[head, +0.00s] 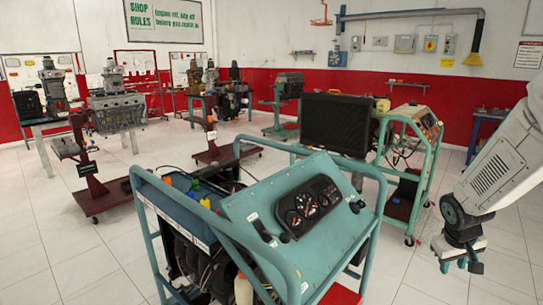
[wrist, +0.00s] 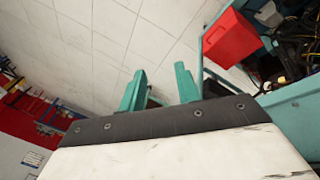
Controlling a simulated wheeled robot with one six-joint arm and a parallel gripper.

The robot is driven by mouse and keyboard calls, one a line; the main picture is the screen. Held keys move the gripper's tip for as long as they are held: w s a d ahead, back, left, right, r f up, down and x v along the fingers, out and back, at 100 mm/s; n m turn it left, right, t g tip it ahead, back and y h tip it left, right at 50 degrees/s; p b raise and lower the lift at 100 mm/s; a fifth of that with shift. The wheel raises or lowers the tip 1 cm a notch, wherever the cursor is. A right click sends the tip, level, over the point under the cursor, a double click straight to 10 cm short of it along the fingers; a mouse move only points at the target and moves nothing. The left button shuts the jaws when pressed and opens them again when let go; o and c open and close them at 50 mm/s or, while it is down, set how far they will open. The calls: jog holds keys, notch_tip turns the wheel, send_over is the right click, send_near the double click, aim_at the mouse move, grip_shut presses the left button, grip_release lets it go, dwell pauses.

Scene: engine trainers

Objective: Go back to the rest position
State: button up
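My gripper (head: 460,263) hangs at the right side of the head view, over the white tiled floor and to the right of the teal engine trainer (head: 300,205). In the wrist view its two teal fingers (wrist: 161,86) stand apart with only floor and a small dark patch seen between them. It is open and holds nothing. The trainer's sloped panel carries dark gauges (head: 308,202). Part of a teal frame with a red box (wrist: 231,38) shows at the upper right of the wrist view.
A second wheeled trainer with a black radiator (head: 335,123) stands behind the first. Engine stands (head: 96,190) and tables fill the back left. A red and white wall (head: 380,90) closes the back. Open tiled floor (head: 425,275) lies below and around my gripper.

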jog(key=s+a+r+y, duration=0.1)
jog(key=s+a+r, duration=0.7)
jog(key=s+a, duration=0.3)
jog(key=s+a+r+y, duration=0.2)
jog(key=s+a+r, duration=0.7)
jog(key=a, duration=0.4)
jog(key=shift+s+a+r+n+g, duration=0.2)
jog(key=shift+s+n+g, duration=0.15)
jog(key=shift+s, duration=0.5)
